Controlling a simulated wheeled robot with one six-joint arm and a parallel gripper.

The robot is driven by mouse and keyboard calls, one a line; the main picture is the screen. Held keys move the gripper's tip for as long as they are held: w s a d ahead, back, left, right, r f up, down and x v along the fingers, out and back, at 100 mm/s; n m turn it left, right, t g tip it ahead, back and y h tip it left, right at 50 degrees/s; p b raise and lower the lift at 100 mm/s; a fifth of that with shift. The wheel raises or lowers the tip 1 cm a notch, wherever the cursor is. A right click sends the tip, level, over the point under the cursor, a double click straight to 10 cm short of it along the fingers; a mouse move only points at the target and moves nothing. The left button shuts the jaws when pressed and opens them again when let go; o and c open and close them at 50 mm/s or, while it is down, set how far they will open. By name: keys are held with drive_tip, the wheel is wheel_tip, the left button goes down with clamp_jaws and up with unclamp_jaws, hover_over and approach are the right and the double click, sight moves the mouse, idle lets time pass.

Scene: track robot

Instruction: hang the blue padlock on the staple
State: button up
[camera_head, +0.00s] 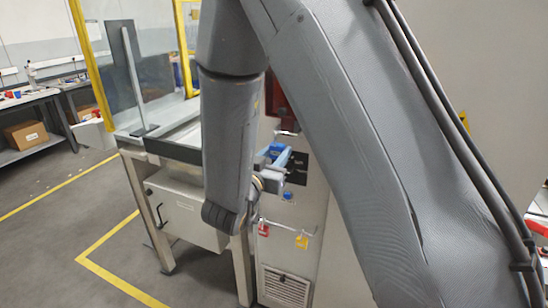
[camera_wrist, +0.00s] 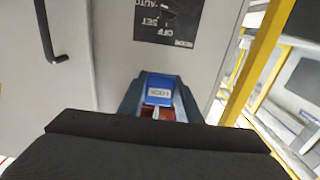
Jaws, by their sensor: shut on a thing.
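My gripper (camera_head: 274,168) is shut on the blue padlock (camera_head: 275,150) in front of the grey cabinet. In the wrist view the padlock (camera_wrist: 159,97) sits between the two blue-grey fingers (camera_wrist: 157,108), with a pale label facing the camera. A red part shows just below the label. The padlock's shackle cannot be made out. I cannot clearly pick out the staple in either view. A small pale metal piece (camera_head: 287,133) juts out above the padlock in the head view, but I cannot tell what it is.
A black switch plate (camera_head: 297,168) is on the cabinet, right of my gripper. A blue button (camera_head: 288,196) is below it. Red (camera_head: 263,230) and yellow (camera_head: 302,242) tags or locks hang on a rail lower down. Yellow-framed guarding (camera_head: 92,65) stands left. My arm hides much of the cabinet.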

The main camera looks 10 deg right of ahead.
drive_tip(key=shift+b+x, duration=0.75)
drive_tip(key=shift+x, duration=2.3)
drive_tip(key=shift+f+b, duration=0.45)
drive_tip(key=shift+f, duration=0.3)
drive_tip(key=o, duration=1.2)
drive_tip(key=shift+c, duration=0.2)
drive_tip(key=shift+s, duration=0.1)
